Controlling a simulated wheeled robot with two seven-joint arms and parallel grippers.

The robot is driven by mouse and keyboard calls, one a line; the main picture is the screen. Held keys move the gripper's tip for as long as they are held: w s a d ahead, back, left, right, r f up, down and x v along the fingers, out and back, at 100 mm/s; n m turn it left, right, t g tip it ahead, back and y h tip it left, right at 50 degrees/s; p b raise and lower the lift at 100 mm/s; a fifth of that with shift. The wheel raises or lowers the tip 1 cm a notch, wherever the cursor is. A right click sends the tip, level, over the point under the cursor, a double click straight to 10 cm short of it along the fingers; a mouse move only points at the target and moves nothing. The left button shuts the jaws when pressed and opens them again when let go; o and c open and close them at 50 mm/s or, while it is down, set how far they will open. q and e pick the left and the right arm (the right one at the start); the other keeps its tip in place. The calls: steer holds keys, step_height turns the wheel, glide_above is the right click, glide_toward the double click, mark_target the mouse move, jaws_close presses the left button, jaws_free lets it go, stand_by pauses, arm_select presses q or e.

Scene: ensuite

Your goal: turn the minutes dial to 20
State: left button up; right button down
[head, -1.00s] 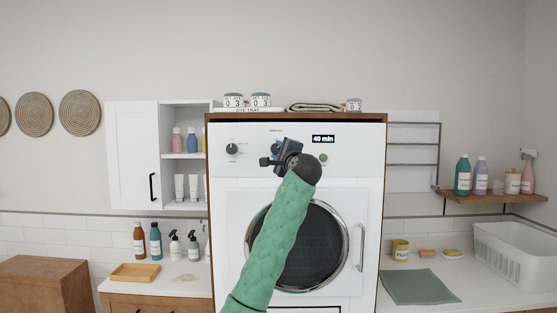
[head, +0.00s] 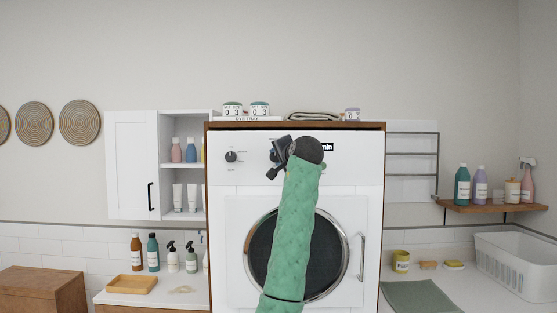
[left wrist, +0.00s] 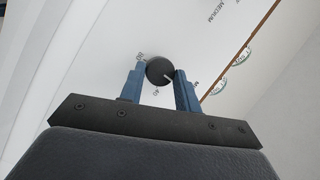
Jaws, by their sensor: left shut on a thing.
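The minutes dial (left wrist: 160,71) is a round black knob with a white pointer mark, on the white front panel of the washer-like machine (head: 350,170).
Another black knob (head: 231,156) sits left on the panel. Below is the round glass door (head: 263,250) with a handle (head: 361,256) at its right. Jars (head: 260,109) and a folded cloth (head: 314,117) lie on top. A wooden shelf (head: 490,207) holds bottles at right.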

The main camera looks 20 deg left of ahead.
arm_select(q)
steer(key=shift+f, duration=0.1)
arm_select(e)
steer(key=shift+w+r, duration=0.1)
steer(key=shift+s, duration=0.25)
arm_select(q)
steer(key=o, duration=1)
steer(key=shift+a, duration=0.1)
steer(key=shift+c, duration=0.2)
arm_select(e)
steer(key=shift+s, duration=0.15)
arm_select(q)
steer(key=shift+s, duration=0.1)
steer(key=shift+s+d, duration=0.2)
steer(key=shift+d, duration=0.05)
steer(key=b+v, duration=0.3)
steer(key=v, duration=0.4)
arm_select(e)
steer(key=w+a+r, duration=0.1)
steer(key=w+r, duration=0.2)
steer(key=r, duration=0.8)
steer(key=shift+w+a+r, duration=0.15)
steer(key=shift+a+r, duration=0.05)
steer(key=shift+a, duration=0.2)
